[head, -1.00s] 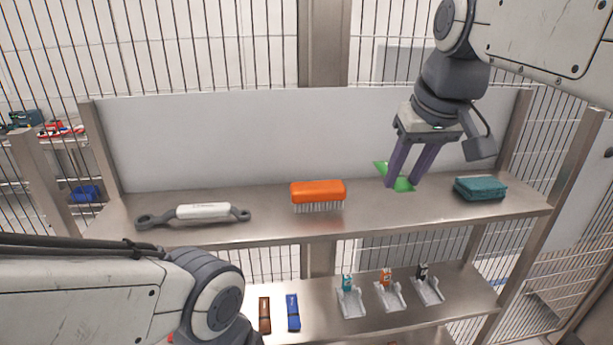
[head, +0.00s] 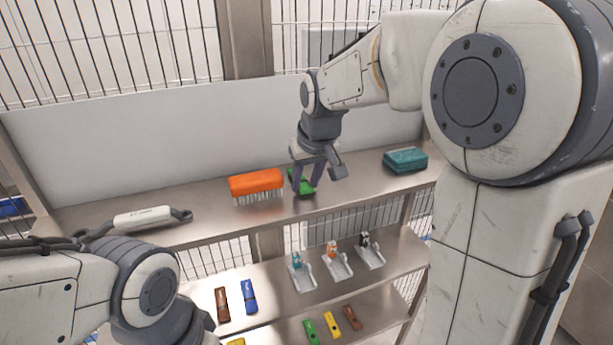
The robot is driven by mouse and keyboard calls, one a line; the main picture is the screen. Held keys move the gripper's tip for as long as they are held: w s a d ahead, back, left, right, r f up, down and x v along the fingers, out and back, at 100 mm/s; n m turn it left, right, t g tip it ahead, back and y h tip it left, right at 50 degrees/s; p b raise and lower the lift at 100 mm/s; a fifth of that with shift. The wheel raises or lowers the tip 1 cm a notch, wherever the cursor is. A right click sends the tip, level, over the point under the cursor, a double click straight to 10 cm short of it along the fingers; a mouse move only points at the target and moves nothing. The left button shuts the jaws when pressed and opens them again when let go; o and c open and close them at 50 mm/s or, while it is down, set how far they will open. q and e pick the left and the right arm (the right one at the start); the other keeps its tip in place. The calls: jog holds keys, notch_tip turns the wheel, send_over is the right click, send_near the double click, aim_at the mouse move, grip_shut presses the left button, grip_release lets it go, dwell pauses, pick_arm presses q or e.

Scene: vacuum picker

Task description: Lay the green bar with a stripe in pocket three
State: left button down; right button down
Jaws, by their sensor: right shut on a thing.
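My right gripper (head: 303,191) points down at the upper shelf and is shut on a thin green piece (head: 301,180), partly hidden by the fingers. I cannot tell whether it carries a stripe. A separate green bar (head: 311,331) with a dark mark lies on the lowest shelf, beside a yellow bar (head: 332,324) and a brown bar (head: 351,317). Three grey holders stand on the middle shelf: one with a teal piece (head: 302,281), one with an orange piece (head: 340,268), one with a black piece (head: 371,255). I cannot read any pocket numbers. My left gripper is out of view.
A brown bar (head: 222,305) and a blue bar (head: 249,297) lie on the middle shelf.

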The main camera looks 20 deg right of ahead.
jog(key=shift+f, duration=0.2)
jog(key=c, duration=0.5)
grip_release()
jog(key=shift+r, duration=0.1)
